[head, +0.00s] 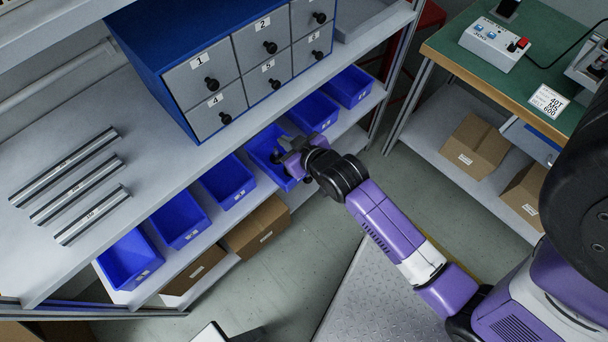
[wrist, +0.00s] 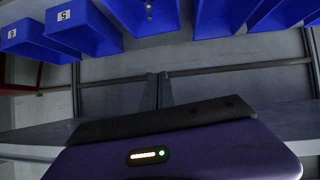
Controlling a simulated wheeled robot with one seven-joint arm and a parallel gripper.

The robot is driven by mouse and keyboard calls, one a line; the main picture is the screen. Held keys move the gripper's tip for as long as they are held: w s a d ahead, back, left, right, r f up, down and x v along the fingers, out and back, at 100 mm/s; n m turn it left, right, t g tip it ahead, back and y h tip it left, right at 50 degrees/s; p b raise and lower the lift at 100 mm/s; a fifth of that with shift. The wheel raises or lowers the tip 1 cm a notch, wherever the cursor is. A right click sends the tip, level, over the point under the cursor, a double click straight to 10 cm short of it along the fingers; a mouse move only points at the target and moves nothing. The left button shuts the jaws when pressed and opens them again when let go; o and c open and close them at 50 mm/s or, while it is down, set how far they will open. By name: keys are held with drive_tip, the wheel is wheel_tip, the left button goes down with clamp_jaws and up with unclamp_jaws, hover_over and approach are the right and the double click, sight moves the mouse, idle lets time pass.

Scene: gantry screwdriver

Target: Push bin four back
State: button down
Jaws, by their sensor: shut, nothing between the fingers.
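Bin four (head: 262,146) is a blue open bin, fourth from the lower left in the row on the shelf under the drawer cabinet. Its front appears to stick out a little past its neighbours. My gripper (head: 283,157) is shut and empty at the front part of this bin, covering much of it in the head view. I cannot tell whether it touches the bin. In the wrist view, a blue bin at the top middle (wrist: 150,18), beside the one labelled 5, appears to be bin four; its label is not readable. My purple gripper body fills the bottom there, with the fingertips not clear.
Blue bin five (head: 313,112) and bin three (head: 228,182) flank it closely. The blue drawer cabinet (head: 185,90) stands on the shelf above. Cardboard boxes (head: 257,228) sit on the lower shelf. A green-topped workbench (head: 450,45) is at the right, with open floor between.

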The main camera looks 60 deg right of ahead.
drive_tip(key=w+d+f+g+y, duration=0.1)
drive_tip(key=d+f+g, duration=0.4)
drive_tip(key=f, duration=0.2)
drive_tip(key=s+a+f+g+y, duration=0.45)
drive_tip(key=s+f+g, duration=0.2)
drive_tip(key=s, duration=0.25)
drive_tip(key=w+f+b, duration=0.2)
drive_tip(key=w+f, duration=0.1)
drive_tip(key=f, duration=0.6)
drive_tip(key=shift+w+d+f+t+h, duration=0.3)
drive_tip(key=shift+w+d+t+h, duration=0.05)
drive_tip(key=shift+d+t+h, duration=0.1)
drive_tip(key=shift+b, duration=0.3)
